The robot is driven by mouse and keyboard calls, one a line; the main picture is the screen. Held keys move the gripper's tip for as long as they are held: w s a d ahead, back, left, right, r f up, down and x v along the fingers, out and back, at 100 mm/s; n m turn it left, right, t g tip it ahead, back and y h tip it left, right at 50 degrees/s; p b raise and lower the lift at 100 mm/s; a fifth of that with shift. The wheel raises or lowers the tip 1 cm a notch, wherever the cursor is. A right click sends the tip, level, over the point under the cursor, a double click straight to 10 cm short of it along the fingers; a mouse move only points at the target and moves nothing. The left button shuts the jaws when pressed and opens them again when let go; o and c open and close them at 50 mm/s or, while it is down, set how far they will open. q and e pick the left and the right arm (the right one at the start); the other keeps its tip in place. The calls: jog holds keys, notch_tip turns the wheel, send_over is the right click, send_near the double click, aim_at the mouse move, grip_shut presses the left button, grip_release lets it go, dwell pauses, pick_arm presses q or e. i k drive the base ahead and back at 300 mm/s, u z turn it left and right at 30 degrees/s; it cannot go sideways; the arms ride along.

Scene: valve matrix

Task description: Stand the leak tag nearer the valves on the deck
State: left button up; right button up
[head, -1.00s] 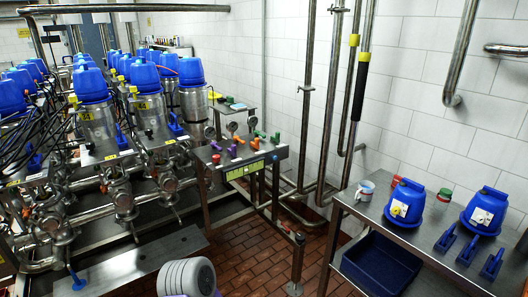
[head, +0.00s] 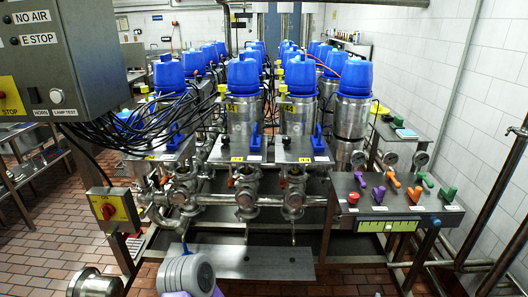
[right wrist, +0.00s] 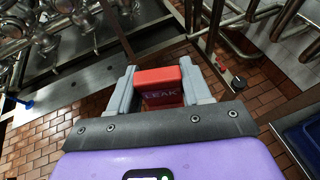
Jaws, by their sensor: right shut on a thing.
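My right gripper (right wrist: 165,88) is shut on a red leak tag (right wrist: 158,86) marked LEAK, seen in the right wrist view. Its two grey fingers sit on either side of the tag, which is held up above the tiled floor. A bare grey metal deck (head: 245,262) runs low in front of the valves (head: 245,195) in the head view. It also shows at the left of the right wrist view (right wrist: 75,88), apart from the tag. The right gripper's fingers and the tag are not visible in the head view.
A panel with coloured handles (head: 395,195) stands on legs at the right. A grey control box (head: 60,55) hangs at the upper left, with a red-button box (head: 112,210) below it. A blue bin (right wrist: 303,135) shows at the right wrist view's edge. Brick floor lies between.

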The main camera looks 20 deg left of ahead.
aim_at(140, 154)
jog(key=u, duration=0.85)
jog(key=i, duration=1.1)
jog(key=u, duration=1)
